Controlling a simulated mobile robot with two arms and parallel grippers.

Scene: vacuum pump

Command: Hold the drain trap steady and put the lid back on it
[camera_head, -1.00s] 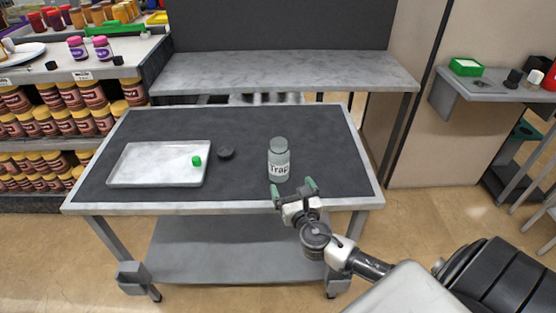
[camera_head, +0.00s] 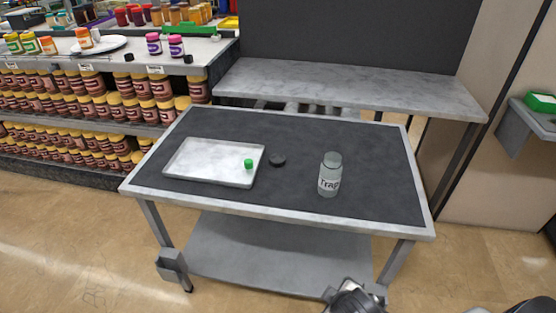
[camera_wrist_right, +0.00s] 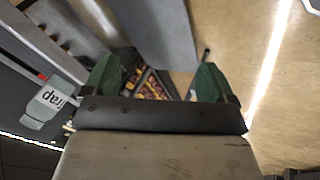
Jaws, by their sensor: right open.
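The drain trap (camera_head: 330,183), a clear jar with a white "Trap" label, stands upright and open-topped on the right half of the dark table top. A dark round lid (camera_head: 277,160) lies flat on the table to its left, apart from it. In the right wrist view my right gripper (camera_wrist_right: 155,78) has its green fingers spread with nothing between them. The trap (camera_wrist_right: 48,104) shows at that view's left edge, outside the fingers. In the head view only a part of my right arm shows at the bottom edge, below the table. My left gripper is not in view.
A pale tray (camera_head: 205,174) with a small green cap (camera_head: 248,164) sits on the table's left half. The grey raised shelf (camera_head: 345,88) stands behind the table. Stocked shelves (camera_head: 95,105) are at the left. The table (camera_head: 290,205) is clear around the trap.

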